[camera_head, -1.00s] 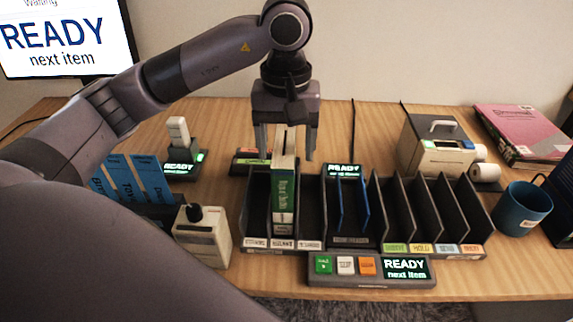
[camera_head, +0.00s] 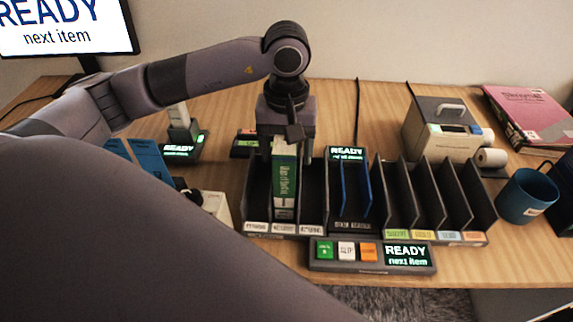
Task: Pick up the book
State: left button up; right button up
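The green and white book (camera_head: 284,185) stands upright in the middle slot of the left sorter rack (camera_head: 256,228). My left gripper (camera_head: 287,150) is over the top of the book and points down. Its fingers are apart, one on each side of the book's upper end. A gap shows between the right finger and the book; contact on the left side is hard to tell. My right gripper is not in view.
A rack of dark dividers (camera_head: 436,235) stands to the right, with a button panel (camera_head: 372,256) in front. A label printer (camera_head: 440,128), a blue mug (camera_head: 527,196) and a pink book (camera_head: 528,112) are further right. Blue binders (camera_head: 145,158) stand left, partly behind my arm.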

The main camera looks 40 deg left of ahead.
pick_arm(q)
jog(key=shift+c, duration=0.3)
grip_shut()
jog(key=shift+r, duration=0.15)
